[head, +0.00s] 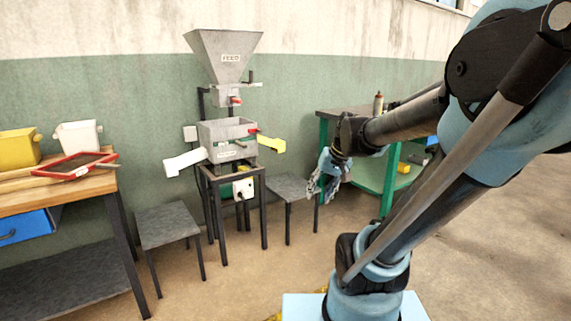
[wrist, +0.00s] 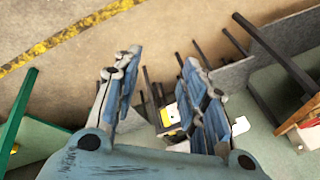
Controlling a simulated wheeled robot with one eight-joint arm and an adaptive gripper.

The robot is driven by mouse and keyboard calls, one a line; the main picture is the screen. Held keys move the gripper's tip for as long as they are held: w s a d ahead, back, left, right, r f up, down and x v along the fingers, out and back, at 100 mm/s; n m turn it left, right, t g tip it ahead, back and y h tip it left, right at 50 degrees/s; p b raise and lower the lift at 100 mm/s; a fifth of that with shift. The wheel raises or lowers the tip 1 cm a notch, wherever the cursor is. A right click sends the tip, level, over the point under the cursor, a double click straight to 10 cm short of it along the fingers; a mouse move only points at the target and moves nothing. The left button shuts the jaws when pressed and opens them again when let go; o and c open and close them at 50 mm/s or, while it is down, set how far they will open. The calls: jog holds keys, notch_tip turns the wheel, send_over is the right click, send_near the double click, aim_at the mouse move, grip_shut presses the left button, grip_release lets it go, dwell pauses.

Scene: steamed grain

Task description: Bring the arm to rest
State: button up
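My arm (head: 400,125) reaches from the right of the head view toward the middle, with its elbow raised high. My gripper (head: 323,188) hangs in the air at its end, in front of the green bench and close to the right low stool in the picture. In the wrist view my gripper (wrist: 158,64) has its two blue-padded fingers apart with nothing between them. It is open and empty.
A grey mill with a hopper (head: 223,57) stands on a dark stand, with a yellow chute (head: 271,144) and white chute (head: 185,162). Low stools (head: 168,223) flank it. A wooden table (head: 60,190) stands left, a green bench (head: 387,190) right. Floor at right is clear.

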jog(key=s+d+f+h, duration=0.1)
jog(key=s+d+f, duration=0.3)
jog(key=s, duration=0.2)
jog(key=s+d+f+h, duration=0.2)
jog(key=s+d+f, duration=0.1)
jog(key=s, duration=0.3)
jog(key=shift+s+d+f+g, duration=0.3)
jog(key=shift+d+f+g, duration=0.1)
jog(key=shift+f, duration=0.15)
jog(key=shift+w+f, duration=0.2)
jog(key=shift+w, duration=0.3)
